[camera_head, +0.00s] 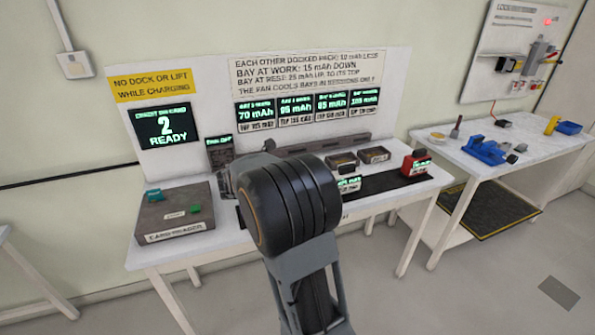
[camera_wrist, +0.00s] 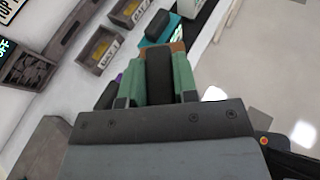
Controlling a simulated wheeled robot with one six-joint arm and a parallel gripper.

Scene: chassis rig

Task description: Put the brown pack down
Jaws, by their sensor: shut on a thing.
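In the wrist view my gripper (camera_wrist: 158,72) has its green fingers closed on a dark upright part. A strip of the brown pack (camera_wrist: 178,46) shows just past the fingertips. Most of the pack is hidden by the fingers, and I cannot tell whether it touches a surface. In the head view my black and grey arm hides the gripper's fingers and the pack. Labelled bay trays (camera_wrist: 97,48) lie along the bench to the left of the fingers, and a bay (camera_head: 374,155) shows at the back of the bench.
A teal pack (camera_wrist: 152,37) sits just beyond my fingers. A red pack (camera_head: 416,164) stands at the bench's right end. The card reader (camera_head: 174,218) fills the left end. Screens (camera_head: 305,106) hang behind. A second table (camera_head: 560,150) with blue tools stands right.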

